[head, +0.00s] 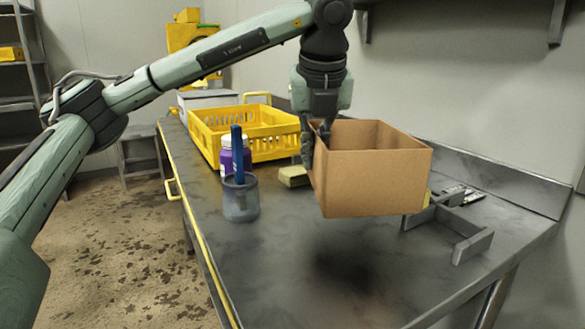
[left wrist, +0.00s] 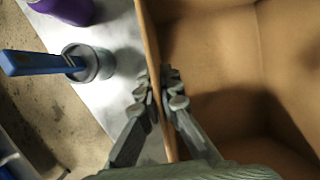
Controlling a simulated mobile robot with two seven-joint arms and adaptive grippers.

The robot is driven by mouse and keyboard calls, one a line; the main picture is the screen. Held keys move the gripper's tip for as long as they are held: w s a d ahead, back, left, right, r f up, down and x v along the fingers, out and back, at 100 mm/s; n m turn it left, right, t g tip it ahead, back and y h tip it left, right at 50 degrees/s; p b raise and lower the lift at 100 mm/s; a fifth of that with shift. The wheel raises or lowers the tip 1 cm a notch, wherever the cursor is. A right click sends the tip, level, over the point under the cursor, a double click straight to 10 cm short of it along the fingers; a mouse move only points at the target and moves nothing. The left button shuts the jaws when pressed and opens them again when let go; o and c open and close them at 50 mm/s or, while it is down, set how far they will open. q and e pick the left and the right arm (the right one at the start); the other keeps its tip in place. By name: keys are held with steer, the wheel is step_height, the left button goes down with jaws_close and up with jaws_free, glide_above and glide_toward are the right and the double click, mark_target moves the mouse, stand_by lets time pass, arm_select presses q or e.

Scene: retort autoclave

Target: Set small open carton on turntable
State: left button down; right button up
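The small open carton (head: 375,185) is plain brown cardboard with an open top. It hangs above the metal table, with its shadow on the tabletop below. My left gripper (head: 312,150) is shut on the carton's left wall from above. In the left wrist view the two fingers (left wrist: 160,100) pinch the wall, one inside the carton (left wrist: 220,70) and one outside. The carton looks roughly level. I cannot make out a turntable in either view. My right gripper is not in view.
On the metal table (head: 270,265) stand a yellow crate (head: 270,147), a purple jar (head: 227,160), a grey cup (head: 240,200) with a blue-handled tool and a small tan block (head: 293,176). A grey metal bracket (head: 470,243) lies right of the carton. The table's front middle is clear.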

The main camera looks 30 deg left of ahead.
mark_target(312, 182)
arm_select(q)
step_height(312, 182, down, 4)
steer(key=shift+f, duration=0.25)
step_height(312, 182, down, 3)
steer(key=shift+f, duration=0.2)
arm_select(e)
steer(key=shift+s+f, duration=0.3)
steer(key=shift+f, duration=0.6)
arm_select(q)
steer(key=shift+f, duration=0.1)
steer(key=c, duration=2)
jaws_free()
steer(key=shift+o, duration=1.4)
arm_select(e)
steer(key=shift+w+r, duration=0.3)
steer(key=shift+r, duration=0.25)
